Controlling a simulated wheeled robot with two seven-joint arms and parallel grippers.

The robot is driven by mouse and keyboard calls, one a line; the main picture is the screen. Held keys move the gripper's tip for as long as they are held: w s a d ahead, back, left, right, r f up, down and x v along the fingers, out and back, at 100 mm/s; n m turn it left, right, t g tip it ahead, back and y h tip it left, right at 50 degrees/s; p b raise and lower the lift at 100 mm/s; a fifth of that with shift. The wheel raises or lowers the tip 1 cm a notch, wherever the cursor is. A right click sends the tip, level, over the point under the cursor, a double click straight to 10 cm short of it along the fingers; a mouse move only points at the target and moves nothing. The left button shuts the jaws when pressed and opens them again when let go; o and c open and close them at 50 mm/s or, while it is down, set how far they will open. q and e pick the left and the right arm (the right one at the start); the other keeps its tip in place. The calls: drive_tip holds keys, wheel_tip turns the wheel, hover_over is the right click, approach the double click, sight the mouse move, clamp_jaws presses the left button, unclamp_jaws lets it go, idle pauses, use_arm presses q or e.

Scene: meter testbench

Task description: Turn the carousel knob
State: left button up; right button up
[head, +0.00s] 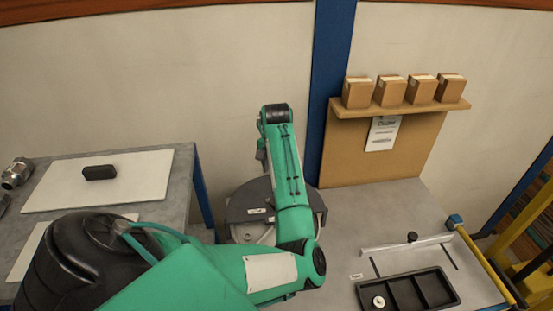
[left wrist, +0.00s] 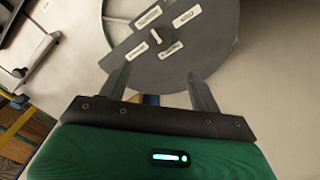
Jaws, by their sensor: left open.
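The carousel is a round grey disc with white labels; it shows in the left wrist view (left wrist: 205,52) at the top and in the head view (head: 240,205) behind my left arm. Its knob (left wrist: 156,37), a small pale piece near the labels, lies ahead of my fingertips. My left gripper (left wrist: 160,85) is open and empty, with its two fingers apart over the near edge of the disc and short of the knob. In the head view my arm hides the knob and part of the disc. My right gripper is not in view.
A black tray (head: 393,304) with a small round part sits on the right bench. A shelf (head: 400,109) with several cardboard boxes stands behind it. A blue post (head: 330,80) rises behind the carousel. The left table holds a white board (head: 140,180) with a black block (head: 99,172).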

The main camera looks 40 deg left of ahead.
use_arm(q)
drive_tip(key=f, duration=0.1)
drive_tip(key=f+b, duration=0.1)
drive_tip(key=f, duration=0.1)
drive_tip(key=f+b, duration=0.1)
drive_tip(key=f, duration=0.1)
drive_tip(key=shift+s+f, duration=0.15)
drive_tip(key=shift+s, duration=0.1)
wheel_tip(320, 180, down, 6)
drive_tip(key=p, duration=0.2)
drive_tip(key=shift+w+d+f+p, duration=0.15)
drive_tip(key=shift+f+p, duration=0.1)
drive_tip(key=shift+p, duration=0.15)
drive_tip(key=shift+f, duration=0.7)
drive_tip(key=c, duration=1)
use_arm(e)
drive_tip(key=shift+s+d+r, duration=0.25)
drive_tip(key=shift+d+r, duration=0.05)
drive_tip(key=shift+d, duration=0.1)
